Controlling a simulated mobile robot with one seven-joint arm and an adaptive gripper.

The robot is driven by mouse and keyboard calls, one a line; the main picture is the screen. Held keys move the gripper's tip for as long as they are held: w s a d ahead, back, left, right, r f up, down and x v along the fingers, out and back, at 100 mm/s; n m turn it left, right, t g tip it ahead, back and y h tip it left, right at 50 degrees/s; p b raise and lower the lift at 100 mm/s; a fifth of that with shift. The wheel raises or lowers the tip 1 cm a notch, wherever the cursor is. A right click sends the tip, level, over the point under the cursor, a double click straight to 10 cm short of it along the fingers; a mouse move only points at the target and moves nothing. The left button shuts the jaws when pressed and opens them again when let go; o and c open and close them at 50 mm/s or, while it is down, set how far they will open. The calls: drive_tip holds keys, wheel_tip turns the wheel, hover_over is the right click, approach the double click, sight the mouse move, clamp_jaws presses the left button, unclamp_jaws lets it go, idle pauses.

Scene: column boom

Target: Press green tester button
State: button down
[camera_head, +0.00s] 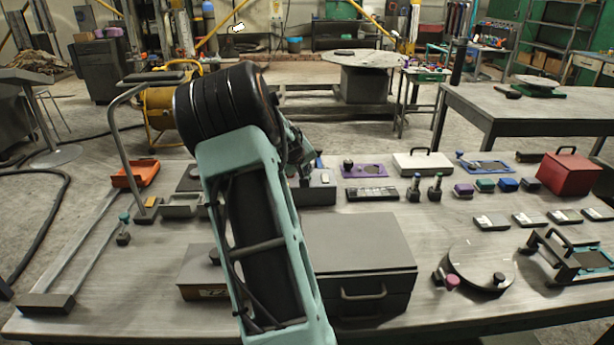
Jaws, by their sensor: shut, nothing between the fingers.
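My gripper (302,172) is partly visible behind my arm's black joint, pointing down over the back middle of the bench. Its fingers look shut and empty, just above or beside a dark grey box (317,191); I cannot tell whether they touch it. I cannot make out a green tester button with certainty; that part of the bench is partly hidden by my arm. A small dark green block (485,186) stands in a row with a purple block (463,190) and a blue block (508,185) at the right.
The workbench (440,300) is crowded. A large grey box with a handle (358,250) stands in front. A purple plate (364,171), white case (423,162), red box (568,173) and round disc (482,265) lie right. A rail frame (85,240) and orange tray (136,173) are left.

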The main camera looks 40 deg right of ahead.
idle(0.4)
drive_tip(key=shift+r+p, duration=0.4)
drive_tip(key=shift+r, duration=0.35)
drive_tip(key=shift+r+p, duration=1.4)
drive_tip(key=shift+r, duration=1.2)
